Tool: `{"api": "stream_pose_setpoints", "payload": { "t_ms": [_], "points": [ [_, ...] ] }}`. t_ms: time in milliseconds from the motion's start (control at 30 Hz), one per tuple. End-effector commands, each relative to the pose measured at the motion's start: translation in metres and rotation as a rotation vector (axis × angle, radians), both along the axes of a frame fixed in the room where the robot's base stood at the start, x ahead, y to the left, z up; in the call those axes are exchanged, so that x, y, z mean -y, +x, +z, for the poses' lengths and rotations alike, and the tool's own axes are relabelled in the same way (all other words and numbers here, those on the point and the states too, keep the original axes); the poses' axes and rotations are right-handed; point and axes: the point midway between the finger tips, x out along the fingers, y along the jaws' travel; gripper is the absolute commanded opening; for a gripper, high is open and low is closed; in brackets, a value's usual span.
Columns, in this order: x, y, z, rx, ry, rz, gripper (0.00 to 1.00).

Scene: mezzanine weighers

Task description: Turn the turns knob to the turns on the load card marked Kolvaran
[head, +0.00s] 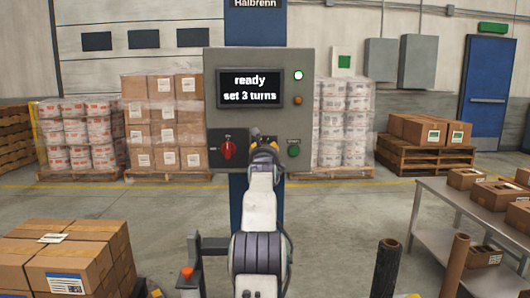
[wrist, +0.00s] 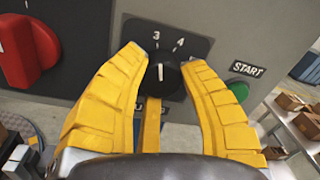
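The turns knob (wrist: 169,83) is black and round, with a white pointer line aimed at the 3; a 4 is printed to the right of it. The lettering below it is partly hidden by my gripper. In the head view my gripper (head: 262,143) covers the knob on the grey control panel (head: 226,122). The panel's display (head: 250,89) reads "ready, set 3 turns". I see no readable load card marked Kolvaran.
A red knob (head: 227,149) is left of my gripper and a green START button (head: 293,151) is right. The sign above the panel reads "Halbrenn" (head: 254,4). Labelled cartons (head: 28,272) stand at lower left; a steel table (head: 432,190) with open boxes is at right.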

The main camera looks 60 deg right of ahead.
Motion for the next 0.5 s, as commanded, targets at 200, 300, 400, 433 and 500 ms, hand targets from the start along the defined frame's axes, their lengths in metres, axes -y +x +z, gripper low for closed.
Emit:
{"api": "stream_pose_setpoints", "payload": {
  "t_ms": [200, 300, 400, 433, 500],
  "points": [
    [0.0005, 0.0001, -0.0019, -0.002, 0.003, 0.000, 0.04],
    [0.0006, 0.0002, -0.0003, 0.014, 0.016, 0.000, 0.04],
    [0.0006, 0.0004, 0.0016, 0.066, 0.052, 0.000, 0.04],
    [0.0005, 0.0004, 0.0021, 0.086, 0.064, -0.001, 0.04],
    [0.0004, 0.0006, 0.0007, 0.132, 0.093, -0.001, 0.04]
  ]
}}
